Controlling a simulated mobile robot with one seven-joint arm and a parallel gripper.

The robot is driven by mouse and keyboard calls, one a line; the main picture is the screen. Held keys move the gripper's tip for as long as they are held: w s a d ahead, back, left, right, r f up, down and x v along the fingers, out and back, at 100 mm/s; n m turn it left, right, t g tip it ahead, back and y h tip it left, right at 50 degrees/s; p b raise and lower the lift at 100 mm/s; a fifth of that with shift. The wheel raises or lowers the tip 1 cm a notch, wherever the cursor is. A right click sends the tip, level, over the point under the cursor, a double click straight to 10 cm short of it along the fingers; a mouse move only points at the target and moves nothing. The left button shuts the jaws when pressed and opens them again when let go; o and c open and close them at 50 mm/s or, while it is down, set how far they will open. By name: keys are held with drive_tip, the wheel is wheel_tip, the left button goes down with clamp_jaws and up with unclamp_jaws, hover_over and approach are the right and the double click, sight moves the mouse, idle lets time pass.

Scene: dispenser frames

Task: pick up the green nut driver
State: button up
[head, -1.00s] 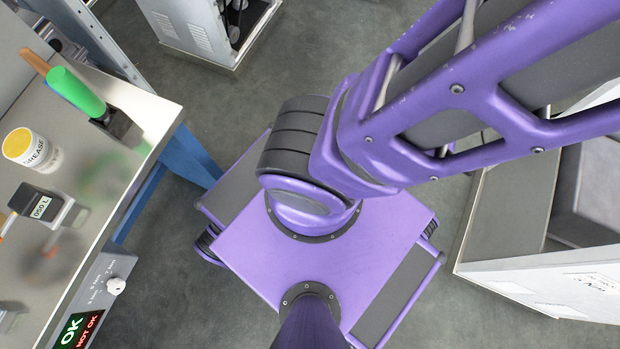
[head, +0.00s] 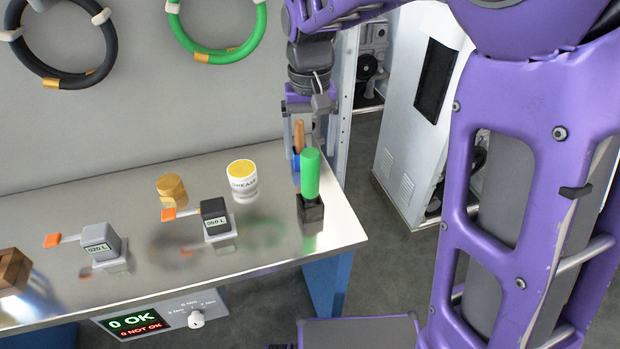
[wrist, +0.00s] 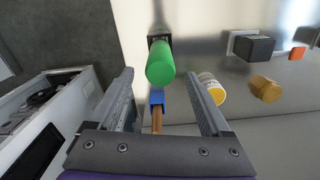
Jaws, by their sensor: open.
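The green nut driver (head: 310,174) stands upright in a small black holder (head: 311,209) near the right end of the metal bench. In the wrist view the green handle (wrist: 160,64) shows just beyond the fingertips, between their lines. My gripper (head: 307,104) hangs behind and above the nut driver in the head view, at the far right of the bench. Its two fingers (wrist: 162,88) are spread apart with nothing held between them. The nut driver's lower end is hidden in the holder.
A blue holder with a wooden handle (head: 299,135) stands just behind the nut driver. The bench (head: 345,232) ends close on the right. A white cabinet (head: 405,150) stands beyond.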

sight(310, 166)
drive_tip(key=shift+s+f+b, duration=0.15)
drive_tip(key=shift+f+b, duration=0.5)
drive_tip(key=shift+f, duration=2.15)
drive_tip(key=shift+c, duration=0.4)
drive_tip(key=shift+r, duration=0.1)
clamp_jaws()
